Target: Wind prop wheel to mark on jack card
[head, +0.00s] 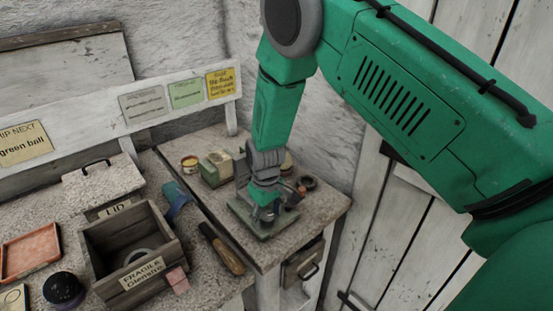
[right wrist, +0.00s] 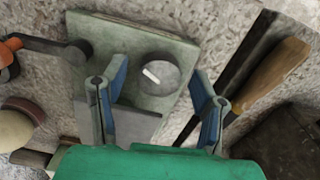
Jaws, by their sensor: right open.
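A dark round wheel (right wrist: 160,74) with a white pointer mark sits on a pale green plate (right wrist: 115,32); I take it for the prop wheel. The plate also shows on the right bench in the head view (head: 247,222), partly hidden by my right gripper (head: 266,211). In the right wrist view my right gripper (right wrist: 159,92) is open, its blue-lined fingers apart on either side below the wheel, with nothing held. Cards are pinned to the back board, including a yellow one (head: 220,83); its small text is not clearly readable, so I cannot confirm the jack card. My left gripper is not in view.
A dark crank arm with an orange knob (right wrist: 10,45) lies left of the wheel. A wooden-handled tool (head: 222,248) lies left of the plate in the head view. A green-and-cream box (head: 217,168) stands behind. A labelled wooden crate (head: 165,232) stands left.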

